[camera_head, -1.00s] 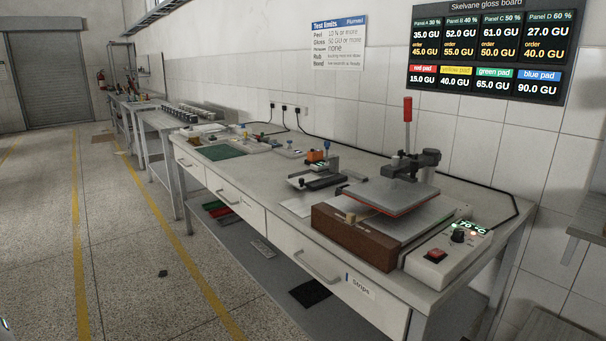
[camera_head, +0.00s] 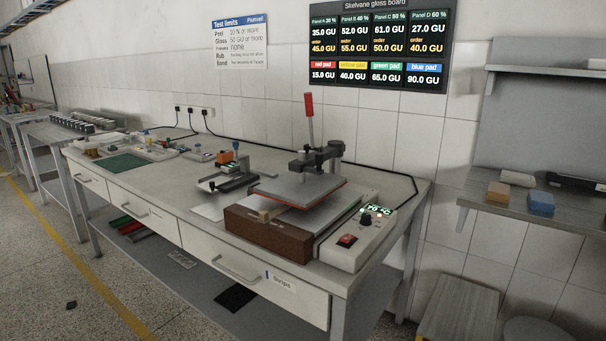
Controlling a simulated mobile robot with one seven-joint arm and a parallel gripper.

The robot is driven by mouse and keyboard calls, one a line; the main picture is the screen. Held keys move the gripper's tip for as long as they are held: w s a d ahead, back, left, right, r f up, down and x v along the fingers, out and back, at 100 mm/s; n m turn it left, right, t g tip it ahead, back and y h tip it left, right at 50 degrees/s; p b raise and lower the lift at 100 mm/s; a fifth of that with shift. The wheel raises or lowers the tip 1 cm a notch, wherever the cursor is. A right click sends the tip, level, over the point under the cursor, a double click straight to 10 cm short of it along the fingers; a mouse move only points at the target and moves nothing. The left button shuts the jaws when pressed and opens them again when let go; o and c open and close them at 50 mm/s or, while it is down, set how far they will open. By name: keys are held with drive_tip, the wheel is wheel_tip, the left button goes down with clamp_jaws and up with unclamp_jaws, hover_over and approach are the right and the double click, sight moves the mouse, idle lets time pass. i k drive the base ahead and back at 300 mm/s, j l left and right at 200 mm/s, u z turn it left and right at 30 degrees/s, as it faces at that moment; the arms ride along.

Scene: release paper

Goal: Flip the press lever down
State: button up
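The heat press (camera_head: 296,187) stands near the right end of the workbench. Its press lever (camera_head: 309,107) has a red grip and points up, tilted slightly left at the top. The lever joins a dark grey clamp and post (camera_head: 325,156) behind the flat upper plate. The upper plate sits above the brown base block (camera_head: 264,236), with a gap at the front. A white control box (camera_head: 352,244) with a lit green display, a knob and a red switch is at the press's right. My gripper is not in view.
The workbench (camera_head: 205,225) carries a small grey device with an orange block (camera_head: 226,157) left of the press and a green mat (camera_head: 121,162) farther left. A wall shelf (camera_head: 560,214) holds coloured blocks at the right. A stool (camera_head: 460,308) stands below it.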

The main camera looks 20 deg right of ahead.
sight(308, 97)
drive_tip(key=i+l, duration=0.1)
drive_tip(key=l, duration=1.4)
drive_tip(key=i+l, duration=0.15)
drive_tip(key=l, duration=0.65)
drive_tip(key=i+j, duration=0.4)
drive_tip(key=j+u, duration=0.05)
drive_tip(key=j, duration=0.05)
